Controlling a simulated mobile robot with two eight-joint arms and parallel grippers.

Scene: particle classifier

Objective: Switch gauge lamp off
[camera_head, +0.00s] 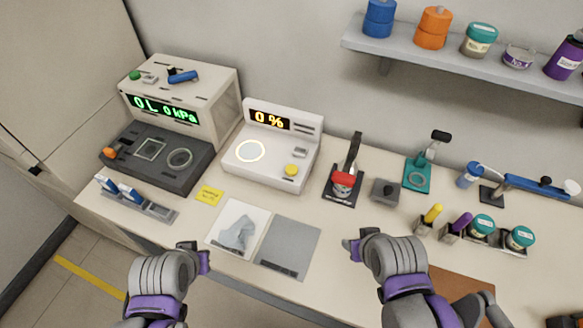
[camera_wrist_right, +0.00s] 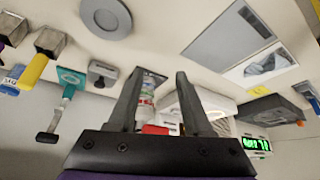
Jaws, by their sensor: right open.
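A grey pressure gauge (camera_head: 183,105) stands at the back left with a lit green "kPa" display. A green knob (camera_head: 135,75) and a blue lever (camera_head: 184,77) are on its top. A white unit (camera_head: 302,150) to its right has an amber "0 %" display, a glowing ring (camera_head: 250,151) and a yellow button (camera_head: 292,170). I cannot tell which light is the gauge lamp. My right gripper (camera_head: 349,246) is open and empty above the front of the table; its spread fingers show in the right wrist view (camera_wrist_right: 156,76). My left gripper (camera_head: 196,250) is near the front edge, jaws unclear.
A red-topped press (camera_head: 343,184) stands right of the white unit, beside a small grey block (camera_head: 385,191). A teal stand (camera_head: 417,178) and several jars are further right. A grey mat (camera_head: 288,249) and a clear bag (camera_head: 237,233) lie in front. A shelf (camera_head: 430,62) overhangs the back right.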

